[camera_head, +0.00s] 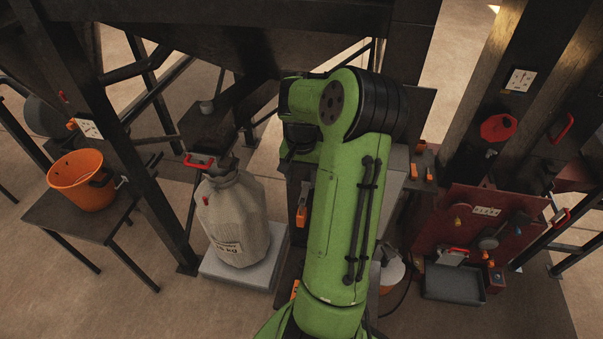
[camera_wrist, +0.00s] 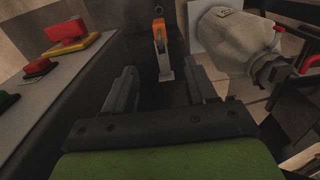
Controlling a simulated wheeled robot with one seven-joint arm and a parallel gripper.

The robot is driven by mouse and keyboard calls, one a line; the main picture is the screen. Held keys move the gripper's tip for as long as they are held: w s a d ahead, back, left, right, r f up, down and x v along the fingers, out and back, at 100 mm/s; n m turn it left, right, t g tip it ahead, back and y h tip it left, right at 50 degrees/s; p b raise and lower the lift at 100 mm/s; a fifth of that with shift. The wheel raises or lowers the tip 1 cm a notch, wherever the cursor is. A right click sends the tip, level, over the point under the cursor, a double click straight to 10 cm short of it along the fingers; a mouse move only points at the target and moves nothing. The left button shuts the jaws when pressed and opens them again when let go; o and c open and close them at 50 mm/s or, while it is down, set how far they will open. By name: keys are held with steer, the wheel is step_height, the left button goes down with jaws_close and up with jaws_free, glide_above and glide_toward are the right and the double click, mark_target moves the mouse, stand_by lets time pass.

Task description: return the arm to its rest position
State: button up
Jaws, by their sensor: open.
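My green arm (camera_head: 340,210) rises through the middle of the head view, bent at its elbow near the top. The gripper itself is hidden there behind the arm. In the wrist view my gripper (camera_wrist: 160,88) is open, its two dark fingers apart with nothing between them. Beyond the fingertips is an orange-handled lever (camera_wrist: 158,38) on a dark surface. Whether the fingers are close to it is hard to tell.
A filled sack (camera_head: 236,215) stands on a pale platform (camera_head: 225,272), under a red-handled clamp (camera_head: 199,162). An orange bucket (camera_head: 82,182) sits on a side table. A red panel (camera_head: 480,228) stands right. A control box with a red button (camera_wrist: 38,67) lies left of my gripper.

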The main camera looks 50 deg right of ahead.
steer(key=shift+r, duration=0.4)
steer(key=w+a+r+n+t+h+b, duration=0.15)
steer(key=a+r+n, duration=0.3)
steer(key=a, duration=0.45)
steer(key=a+r+n+h+b, duration=0.1)
steer(key=a+r+n+h, duration=0.15)
steer(key=a+r, duration=0.45)
steer(key=s+a+f+n+t+y+b, duration=0.1)
steer(key=s+a+n+t+y, duration=0.1)
steer(key=s+a, duration=0.3)
steer(key=s+a+f+n+t+y+b, duration=0.1)
steer(key=s+a+n, duration=0.3)
steer(key=a, duration=0.5)
steer(key=shift+s+a+t+y, duration=0.25)
steer(key=shift+s+t+y, duration=0.25)
steer(key=shift+s+t, duration=0.1)
